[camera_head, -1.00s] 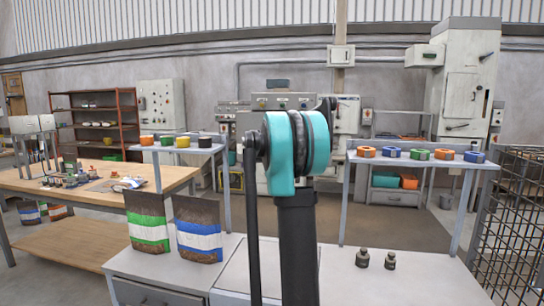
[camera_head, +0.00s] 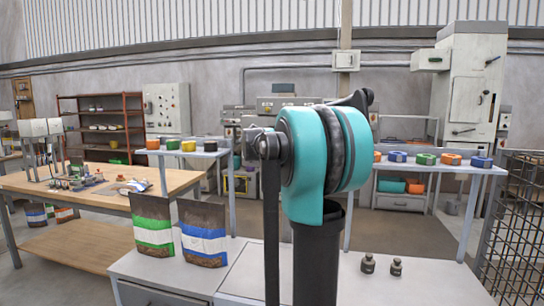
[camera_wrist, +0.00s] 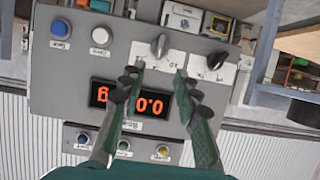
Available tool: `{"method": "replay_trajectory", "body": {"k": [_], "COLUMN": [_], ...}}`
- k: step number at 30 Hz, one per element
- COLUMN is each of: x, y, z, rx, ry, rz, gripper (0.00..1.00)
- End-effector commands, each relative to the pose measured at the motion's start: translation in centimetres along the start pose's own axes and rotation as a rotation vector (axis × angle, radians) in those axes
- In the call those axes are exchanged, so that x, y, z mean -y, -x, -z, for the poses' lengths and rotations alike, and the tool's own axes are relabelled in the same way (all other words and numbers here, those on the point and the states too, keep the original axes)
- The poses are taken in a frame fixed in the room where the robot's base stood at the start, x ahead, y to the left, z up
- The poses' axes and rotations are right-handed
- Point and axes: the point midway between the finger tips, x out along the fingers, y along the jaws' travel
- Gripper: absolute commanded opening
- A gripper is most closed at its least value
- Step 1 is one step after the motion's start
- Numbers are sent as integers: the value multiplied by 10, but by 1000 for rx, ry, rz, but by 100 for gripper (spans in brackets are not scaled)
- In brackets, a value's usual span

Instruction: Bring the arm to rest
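My gripper (camera_wrist: 157,84) shows in the wrist view with its two dark green fingers apart and nothing between them. Behind the fingers is a grey control panel (camera_wrist: 60,90), seen upside down, with a red lit display (camera_wrist: 150,106) and several knobs and buttons. I cannot tell how far the fingers are from the panel. In the head view my teal and black arm joint stands upright in the middle; my gripper is hidden there.
A green-and-white bag (camera_head: 153,226) and a blue-and-white bag (camera_head: 203,232) stand on the near bench (camera_head: 400,284), with two dark weights (camera_head: 368,264) at right. Raised shelves (camera_head: 440,166) hold coloured pieces. A wooden table (camera_head: 110,198) is left, a wire cage (camera_head: 515,220) right.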

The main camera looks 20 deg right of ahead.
Motion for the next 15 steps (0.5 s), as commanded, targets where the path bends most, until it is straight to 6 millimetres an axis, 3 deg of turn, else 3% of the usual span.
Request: {"method": "replay_trajectory", "body": {"k": [10, 13, 15], "x": [-1, -5, -10], "y": [1, 8, 17], "z": [-4, -27, -58], "rx": [6, 38, 82], "ry": [2, 14, 31], "rz": [0, -3, -3], "gripper": [32, 32, 32]}}
